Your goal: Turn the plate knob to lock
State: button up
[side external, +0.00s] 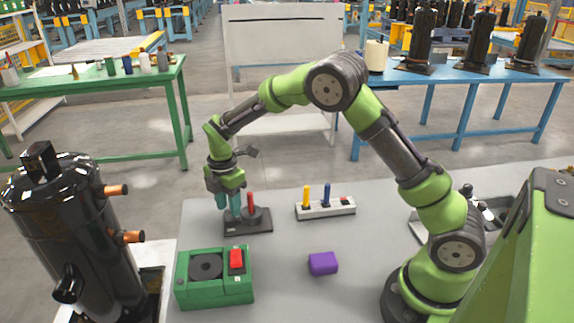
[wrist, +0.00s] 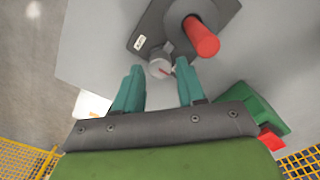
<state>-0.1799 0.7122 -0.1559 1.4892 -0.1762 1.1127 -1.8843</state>
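The dark plate (side external: 262,228) lies on the grey table and carries a red upright handle (side external: 251,203). In the wrist view the plate (wrist: 152,26) is at the top, with the red handle (wrist: 201,37) right of centre. The plate knob (wrist: 159,67) is a small grey round piece with a red mark, at the plate's near edge. My gripper (side external: 229,214) points down at the plate's left part. In the wrist view its teal fingers (wrist: 159,70) are open, one on each side of the knob, with narrow gaps showing. The side view hides the knob.
A green box (side external: 214,285) with a black disc and red switch stands in front of the plate. A purple block (side external: 323,263) and a pale rack (side external: 325,208) with coloured pegs are to the right. A black compressor (side external: 75,235) stands at left.

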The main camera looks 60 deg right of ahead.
jog(key=shift+f, duration=0.7)
grip_shut()
